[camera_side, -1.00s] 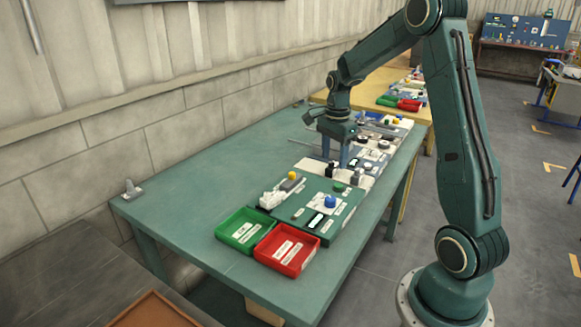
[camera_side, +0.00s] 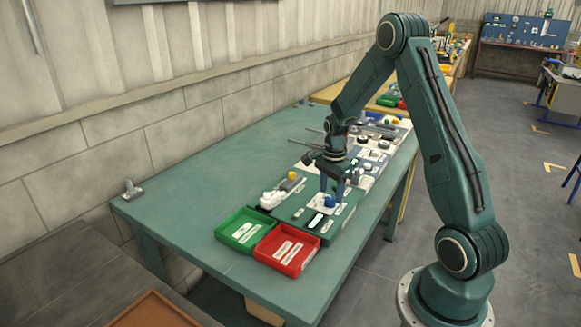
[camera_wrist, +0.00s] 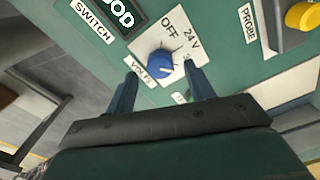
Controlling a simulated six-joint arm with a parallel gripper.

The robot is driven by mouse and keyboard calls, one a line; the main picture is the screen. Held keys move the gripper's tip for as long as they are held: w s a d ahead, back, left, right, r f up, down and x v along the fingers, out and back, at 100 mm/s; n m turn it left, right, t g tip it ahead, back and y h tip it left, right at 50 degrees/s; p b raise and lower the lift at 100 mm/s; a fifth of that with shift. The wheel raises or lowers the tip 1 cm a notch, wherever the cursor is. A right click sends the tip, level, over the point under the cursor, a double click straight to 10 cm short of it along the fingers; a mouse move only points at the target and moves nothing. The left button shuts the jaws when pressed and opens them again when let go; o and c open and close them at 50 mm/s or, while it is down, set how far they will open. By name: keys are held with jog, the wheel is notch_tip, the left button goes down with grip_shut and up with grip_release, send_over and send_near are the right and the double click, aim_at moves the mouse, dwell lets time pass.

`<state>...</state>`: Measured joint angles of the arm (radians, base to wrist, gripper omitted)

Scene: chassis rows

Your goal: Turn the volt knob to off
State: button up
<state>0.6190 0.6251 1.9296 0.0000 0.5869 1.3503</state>
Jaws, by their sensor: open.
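The blue volt knob (camera_wrist: 158,62) sits on a white plate (camera_wrist: 181,20) on a green panel. OFF and 24 V are printed on the plate, with a third mark half hidden by the right finger. The knob's white mark points to the lower right in the wrist view, away from OFF. A VOLTS label lies at the plate's lower left. My gripper (camera_wrist: 160,73) is open, its fingertips on either side of the knob; whether they touch it I cannot tell. In the side view the gripper (camera_side: 331,192) points down over the blue knob (camera_side: 330,202).
On the panel are a SWITCH label (camera_wrist: 91,21) and a lit display (camera_wrist: 117,14). A yellow knob (camera_wrist: 303,16) stands near a PROBE label. A green bin (camera_side: 243,230) and a red bin (camera_side: 288,249) sit at the front.

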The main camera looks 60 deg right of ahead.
jog(key=shift+f, duration=1.05)
jog(key=c, duration=1)
